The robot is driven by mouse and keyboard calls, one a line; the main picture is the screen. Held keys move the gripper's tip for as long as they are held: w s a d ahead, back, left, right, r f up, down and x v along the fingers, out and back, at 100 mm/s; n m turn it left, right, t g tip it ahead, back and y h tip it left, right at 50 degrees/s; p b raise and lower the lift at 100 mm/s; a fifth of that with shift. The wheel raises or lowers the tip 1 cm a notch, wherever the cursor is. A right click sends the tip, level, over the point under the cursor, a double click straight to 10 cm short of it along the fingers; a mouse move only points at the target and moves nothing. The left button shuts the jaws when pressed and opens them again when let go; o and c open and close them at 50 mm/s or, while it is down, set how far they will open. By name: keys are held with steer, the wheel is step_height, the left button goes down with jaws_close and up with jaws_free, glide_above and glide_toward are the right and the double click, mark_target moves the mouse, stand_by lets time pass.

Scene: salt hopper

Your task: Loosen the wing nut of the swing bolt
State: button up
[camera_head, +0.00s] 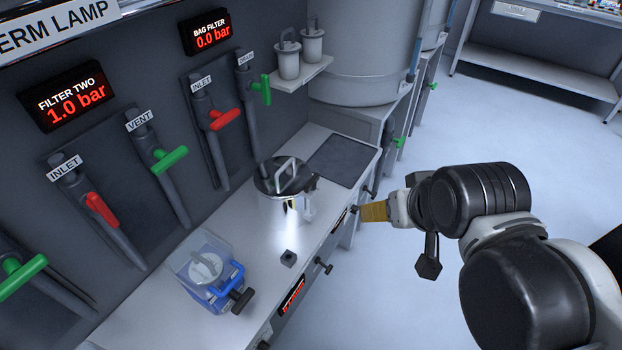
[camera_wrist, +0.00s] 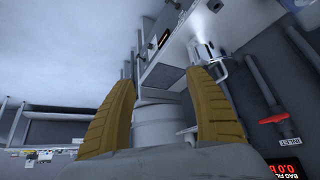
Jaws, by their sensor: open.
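A metal vessel (camera_head: 286,200) with a shiny lid and a raised handle stands on the bench in the head view. A small dark part (camera_head: 313,184) sits at the right edge of its lid. I cannot tell whether this is the swing bolt with its wing nut. My gripper (camera_head: 374,212), with yellow fingers, is to the right of the vessel, off the bench's front edge and apart from it. In the wrist view my gripper (camera_wrist: 162,74) is open, with nothing between the fingertips. The vessel (camera_wrist: 207,52) shows small beyond the right finger there.
Pipes with red and green valve handles (camera_head: 225,119) line the wall. Open floor lies to the right.

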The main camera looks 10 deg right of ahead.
steer(key=shift+m+g, duration=0.7)
steer(key=shift+m, duration=0.1)
steer(key=w+r+p, duration=0.1)
steer(key=w+a+r+p, duration=0.1)
steer(key=w+r, duration=0.1)
steer(key=w+a+r+p, duration=0.1)
steer(key=w, duration=0.1)
steer(key=shift+w+r+p, duration=0.2)
steer(key=shift+r+p, duration=0.15)
steer(key=shift+p, duration=0.05)
steer(key=c, duration=0.5)
steer(key=shift+o, duration=0.2)
steer(key=m+g+p, duration=0.6)
steer(key=p, duration=0.4)
glide_above(311, 181)
step_height(311, 181, down, 8)
step_height(311, 181, down, 10)
steer(key=shift+w+b, duration=0.1)
steer(key=shift+b, duration=0.95)
jaws_close()
